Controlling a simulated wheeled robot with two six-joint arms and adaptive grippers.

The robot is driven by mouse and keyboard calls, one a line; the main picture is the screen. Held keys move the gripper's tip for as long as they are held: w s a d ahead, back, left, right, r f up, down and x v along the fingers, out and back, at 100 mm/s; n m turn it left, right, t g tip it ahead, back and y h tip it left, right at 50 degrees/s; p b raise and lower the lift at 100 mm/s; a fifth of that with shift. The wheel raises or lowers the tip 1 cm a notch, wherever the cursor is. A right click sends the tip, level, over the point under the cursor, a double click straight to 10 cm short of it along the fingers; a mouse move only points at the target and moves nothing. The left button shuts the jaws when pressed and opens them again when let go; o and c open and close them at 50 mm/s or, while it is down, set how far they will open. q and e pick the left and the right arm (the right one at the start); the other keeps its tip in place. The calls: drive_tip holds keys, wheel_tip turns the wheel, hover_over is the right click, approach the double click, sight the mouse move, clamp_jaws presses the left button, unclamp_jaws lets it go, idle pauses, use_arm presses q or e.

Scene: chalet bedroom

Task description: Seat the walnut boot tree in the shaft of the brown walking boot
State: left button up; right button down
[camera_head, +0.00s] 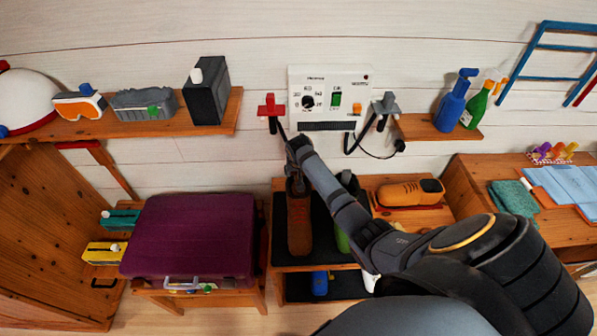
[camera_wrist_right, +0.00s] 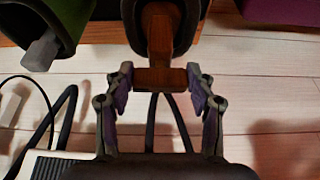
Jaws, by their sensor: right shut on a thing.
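The brown walking boot (camera_head: 299,228) stands on the dark mat of the low wooden rack, toe to the front. My right gripper (camera_head: 296,176) is over its shaft, pointing down. In the right wrist view the right gripper (camera_wrist_right: 161,80) is shut on the block-shaped end of the walnut boot tree (camera_wrist_right: 160,78). The tree's stem runs into the dark opening of the boot (camera_wrist_right: 137,28). How deep it sits is hidden. My left gripper is not in view.
A green boot (camera_wrist_right: 70,18) with a grey piece in it stands beside the brown one, mostly behind my arm in the head view. A tan shoe (camera_head: 408,192) lies to the right. A wall unit (camera_head: 331,92) with cables hangs behind. A purple suitcase (camera_head: 192,238) is left.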

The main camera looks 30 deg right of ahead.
drive_tip(key=shift+c, duration=2.3)
unclamp_jaws()
drive_tip(key=shift+f, duration=0.1)
drive_tip(key=shift+s+a+r, duration=0.1)
drive_tip(key=shift+r, duration=0.4)
drive_tip(key=b+v, duration=0.1)
drive_tip(key=v, duration=1)
drive_tip(key=shift+s+r, duration=0.1)
drive_tip(key=shift+s, duration=0.05)
